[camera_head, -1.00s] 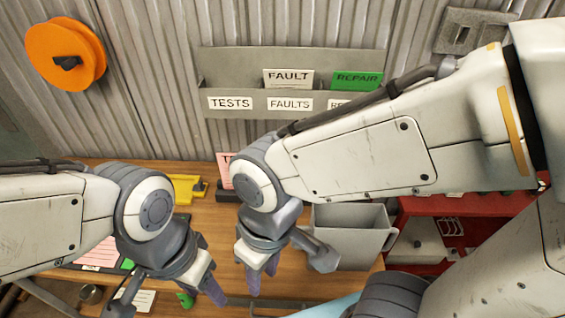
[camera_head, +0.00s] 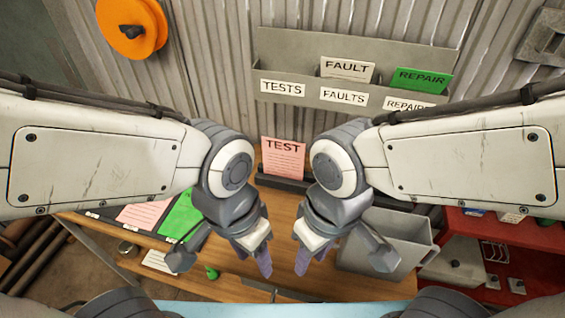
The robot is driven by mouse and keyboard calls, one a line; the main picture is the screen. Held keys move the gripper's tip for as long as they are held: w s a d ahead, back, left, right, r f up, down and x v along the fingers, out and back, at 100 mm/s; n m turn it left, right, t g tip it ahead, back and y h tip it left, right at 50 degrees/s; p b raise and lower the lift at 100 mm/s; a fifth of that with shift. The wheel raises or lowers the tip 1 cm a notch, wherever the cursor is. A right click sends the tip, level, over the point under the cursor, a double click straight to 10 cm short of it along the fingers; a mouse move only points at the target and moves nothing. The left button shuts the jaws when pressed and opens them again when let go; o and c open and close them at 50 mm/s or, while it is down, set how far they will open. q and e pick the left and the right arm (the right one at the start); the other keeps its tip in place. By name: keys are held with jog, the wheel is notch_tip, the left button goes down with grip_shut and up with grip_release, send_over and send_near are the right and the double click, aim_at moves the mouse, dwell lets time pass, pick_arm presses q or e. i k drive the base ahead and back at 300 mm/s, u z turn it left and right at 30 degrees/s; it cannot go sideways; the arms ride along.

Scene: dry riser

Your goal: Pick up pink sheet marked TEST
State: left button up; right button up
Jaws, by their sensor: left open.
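The pink sheet marked TEST (camera_head: 283,160) stands upright at the back of the wooden bench, in a dark low holder, between my two arms. Its lower edge is hidden by the holder. My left gripper (camera_head: 255,258) is open and empty above the bench, below and a little left of the sheet in the picture, apart from it. My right gripper (camera_head: 304,258) is close beside it on the right, also apart from the sheet. Nothing shows in its fingers, and their gap cannot be made out.
A wall rack (camera_head: 350,70) has slots labelled TESTS, FAULTS and REPAIR, with a FAULT card (camera_head: 347,70) and a green REPAIR card (camera_head: 420,80). Another pink sheet (camera_head: 143,215) and a green sheet (camera_head: 182,216) lie at left. A grey bin (camera_head: 392,230) stands right.

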aim_at(281, 158)
jog(key=u, duration=1.95)
jog(key=i, duration=1.6)
jog(key=z, duration=2.8)
